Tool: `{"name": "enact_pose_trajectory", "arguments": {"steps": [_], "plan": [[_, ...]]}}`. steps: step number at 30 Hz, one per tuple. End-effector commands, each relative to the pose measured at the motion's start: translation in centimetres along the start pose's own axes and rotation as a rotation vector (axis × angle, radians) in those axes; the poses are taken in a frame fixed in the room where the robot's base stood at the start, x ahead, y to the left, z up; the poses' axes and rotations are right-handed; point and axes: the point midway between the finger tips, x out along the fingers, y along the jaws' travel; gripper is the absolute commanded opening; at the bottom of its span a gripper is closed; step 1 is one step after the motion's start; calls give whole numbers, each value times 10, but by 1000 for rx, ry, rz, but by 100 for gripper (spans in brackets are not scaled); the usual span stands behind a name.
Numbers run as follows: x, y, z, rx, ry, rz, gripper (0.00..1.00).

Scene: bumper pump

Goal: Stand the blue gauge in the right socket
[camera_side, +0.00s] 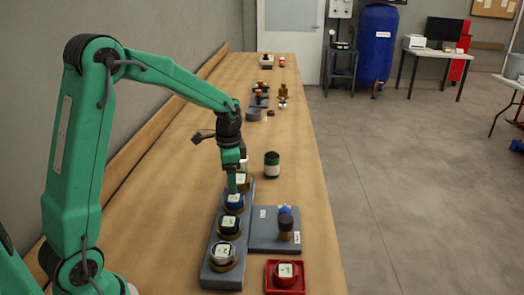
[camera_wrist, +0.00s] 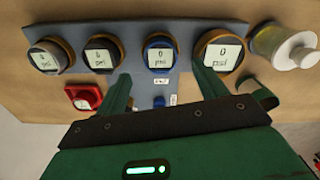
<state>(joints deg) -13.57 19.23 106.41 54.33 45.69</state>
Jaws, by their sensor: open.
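The blue gauge (camera_wrist: 160,53) stands upright in a brass-ringed socket of a long grey rack, its white "0 psi" face up. In the side view the blue gauge (camera_side: 235,201) is partly behind my gripper (camera_side: 232,184), which is just above it. In the wrist view my gripper (camera_wrist: 161,75) is open, with one finger to each side of the blue gauge and nothing held. To the right in the wrist view is a brown-rimmed gauge (camera_wrist: 222,50); to the left are a black gauge (camera_wrist: 103,53) and a grey-rimmed gauge (camera_wrist: 47,55). All these rack sockets are filled.
A red tray (camera_side: 270,288) holds another gauge. A grey plate (camera_side: 262,240) beside the rack carries a dark cylinder (camera_side: 285,227) and a blue part. A dark green jar (camera_side: 272,165) stands beyond it. A clear bottle (camera_wrist: 285,45) stands near the rack's right end.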

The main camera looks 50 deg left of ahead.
Motion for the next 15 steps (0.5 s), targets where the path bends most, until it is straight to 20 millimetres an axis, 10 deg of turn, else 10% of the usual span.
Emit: {"name": "enact_pose_trajectory", "arguments": {"steps": [15], "plan": [[-56, 0, 0, 0, 0, 0, 71]]}}
